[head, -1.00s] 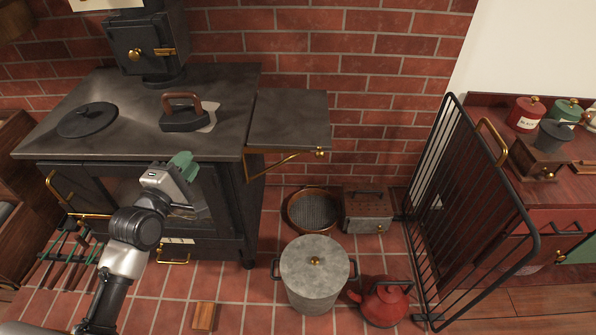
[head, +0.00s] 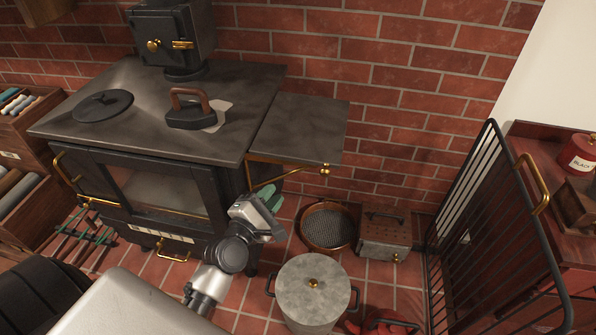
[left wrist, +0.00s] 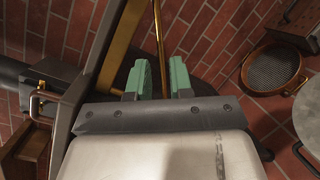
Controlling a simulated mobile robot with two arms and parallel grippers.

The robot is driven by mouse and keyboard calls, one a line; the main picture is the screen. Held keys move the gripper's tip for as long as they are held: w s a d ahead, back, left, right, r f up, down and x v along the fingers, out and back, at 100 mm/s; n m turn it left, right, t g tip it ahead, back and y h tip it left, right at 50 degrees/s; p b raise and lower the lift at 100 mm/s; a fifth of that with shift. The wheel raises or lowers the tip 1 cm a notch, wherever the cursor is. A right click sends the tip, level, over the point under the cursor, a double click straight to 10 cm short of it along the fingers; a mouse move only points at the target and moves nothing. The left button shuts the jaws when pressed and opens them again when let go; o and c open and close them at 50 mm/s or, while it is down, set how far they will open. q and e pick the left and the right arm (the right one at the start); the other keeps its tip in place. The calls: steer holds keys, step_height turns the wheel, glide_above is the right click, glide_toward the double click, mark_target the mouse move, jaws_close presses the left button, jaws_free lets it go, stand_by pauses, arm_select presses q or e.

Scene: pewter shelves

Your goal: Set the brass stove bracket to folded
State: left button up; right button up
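The brass stove bracket (head: 285,178) is under the dark side shelf (head: 300,127) at the stove's right, its diagonal strut reaching out to the shelf's outer end. The shelf stands level. My left gripper (head: 272,200) is just below the bracket, beside the stove's front right corner. In the left wrist view, its green fingertips (left wrist: 159,80) are apart, with a thin brass rod (left wrist: 158,45) showing in line with the gap. I cannot tell whether the rod lies between the fingers or beyond them. My right gripper is not in view.
A grey lidded pot (head: 313,292), a round sieve (head: 328,228) and a metal box (head: 384,236) stand on the floor right of my left arm. A black fire guard (head: 490,240) stands farther right. An iron (head: 190,110) rests on the stove top (head: 150,115).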

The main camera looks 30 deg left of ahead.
mark_target(288, 175)
arm_select(q)
steer(key=w, duration=0.8)
steer(key=shift+w+d+p, duration=0.1)
steer(key=shift+w+p, duration=0.05)
steer(key=shift+p, duration=0.25)
jaws_close()
